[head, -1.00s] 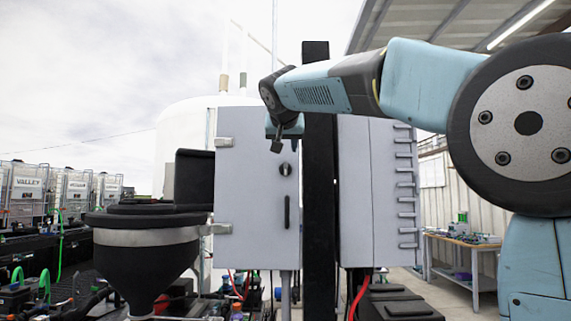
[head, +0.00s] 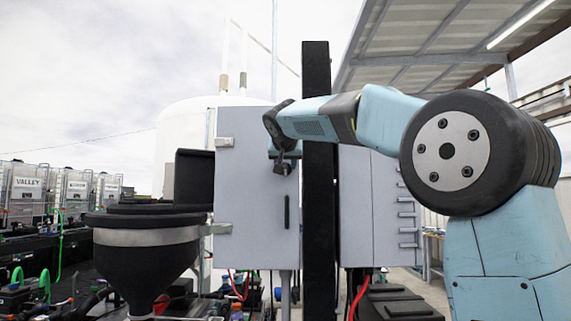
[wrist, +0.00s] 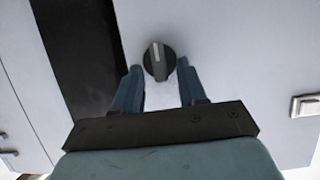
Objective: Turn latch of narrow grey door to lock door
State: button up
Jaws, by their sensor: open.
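The narrow grey door (head: 245,190) is the front of a grey cabinet in the middle of the head view and looks closed. Its latch is a round dark knob (wrist: 158,61) with a light stripe, seen just beyond the fingertips in the wrist view. The stripe points nearly straight up in that view. My gripper (wrist: 157,82) is open, with one blue finger on each side below the knob; I cannot tell whether it touches it. In the head view my gripper (head: 283,170) covers the knob. A dark vertical handle (head: 286,212) sits below it on the door.
A dark upright post (head: 319,190) stands just right of the door, behind my forearm. A second grey cabinet (head: 370,210) with several hinges is beyond it. A black hopper (head: 145,260) stands at the left. A metal hinge (wrist: 305,105) shows in the wrist view.

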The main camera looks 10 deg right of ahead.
jog(key=shift+c, duration=0.4)
grip_shut()
jog(key=shift+a+f+n+h, duration=0.1)
jog(key=shift+a+n+h, duration=0.1)
jog(key=shift+n+h, duration=0.35)
jog(key=shift+a+n+h, duration=0.2)
jog(key=shift+n+h, duration=0.25)
jog(key=shift+n, duration=0.2)
jog(key=shift+w+a+f+n+t+h, duration=0.1)
jog(key=shift+a+f+n+t+h, duration=0.25)
jog(key=shift+n+h, duration=1.05)
jog(key=shift+s+a+f+n+t+h, duration=0.1)
jog(key=shift+f+n+t+h, duration=0.3)
jog(key=shift+n, duration=1.85)
jog(key=shift+w+a+f+n+t+h, duration=0.1)
jog(key=shift+a+f+n+t+h, duration=0.25)
jog(key=shift+n+h, duration=1.05)
jog(key=shift+d+n+y, duration=0.1)
jog(key=shift+n+y, duration=0.4)
jog(key=shift+n, duration=0.05)
